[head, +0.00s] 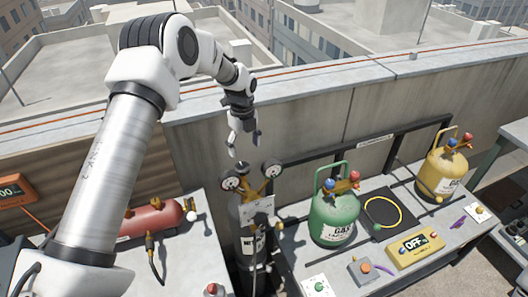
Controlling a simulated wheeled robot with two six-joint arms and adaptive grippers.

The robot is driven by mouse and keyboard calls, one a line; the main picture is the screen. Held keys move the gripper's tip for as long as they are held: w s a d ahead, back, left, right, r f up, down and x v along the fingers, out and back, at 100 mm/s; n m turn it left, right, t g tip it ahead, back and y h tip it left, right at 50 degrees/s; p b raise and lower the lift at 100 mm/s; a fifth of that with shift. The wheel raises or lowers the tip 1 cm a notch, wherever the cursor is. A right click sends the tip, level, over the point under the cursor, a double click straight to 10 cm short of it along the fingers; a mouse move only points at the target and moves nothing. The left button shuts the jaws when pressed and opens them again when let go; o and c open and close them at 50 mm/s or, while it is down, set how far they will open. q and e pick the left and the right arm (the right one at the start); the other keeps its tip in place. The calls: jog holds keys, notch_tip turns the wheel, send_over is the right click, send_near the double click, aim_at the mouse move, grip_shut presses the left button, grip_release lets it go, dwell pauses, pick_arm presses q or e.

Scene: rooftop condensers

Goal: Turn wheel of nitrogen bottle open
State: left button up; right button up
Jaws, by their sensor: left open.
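The dark grey nitrogen bottle (249,240) stands upright in the gap between two benches, with a partly readable white label. On its top is a brass regulator with two round gauges, one left (231,181) and one right (272,169). A white tag hangs in front of the bottle's neck. The wheel is too small to make out clearly among the brass fittings. My left gripper (244,147) is open and empty, pointing down just above the gauges, apart from them. My right gripper is out of view.
The right bench holds a green gas bottle (333,217), a yellow gas bottle (442,172), a yellow meter reading OFF (414,247) and a coiled yellow hose (383,212). A red cylinder (152,217) lies on the left bench. A concrete parapet (320,115) runs behind.

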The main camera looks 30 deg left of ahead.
aim_at(242, 167)
pick_arm(q)
jog(key=shift+w+d+f, duration=0.1)
jog(key=shift+w+f, duration=0.15)
jog(key=s+f+p, duration=0.1)
jog(key=s+a+f+p, duration=0.1)
jog(key=s+f, duration=0.1)
jog(key=shift+a+f+p, duration=0.1)
jog(key=shift+f+p, duration=0.05)
jog(key=shift+p, duration=0.2)
jog(key=f, duration=0.1)
jog(key=w+f, duration=0.1)
jog(key=f, duration=0.1)
jog(key=shift+w+d+f+p, duration=0.15)
jog(key=shift+d+f+p, duration=0.05)
jog(key=shift+d+p, duration=0.15)
jog(key=shift+w+f, duration=0.15)
jog(key=shift+w, duration=0.05)
jog(key=shift+s, duration=0.1)
jog(key=shift+s+a+r, duration=0.1)
jog(key=shift+s+r, duration=0.1)
jog(key=c, duration=0.5)
jog(key=shift+s, duration=0.15)
jog(key=c, duration=0.5)
jog(key=shift+c, duration=0.8)
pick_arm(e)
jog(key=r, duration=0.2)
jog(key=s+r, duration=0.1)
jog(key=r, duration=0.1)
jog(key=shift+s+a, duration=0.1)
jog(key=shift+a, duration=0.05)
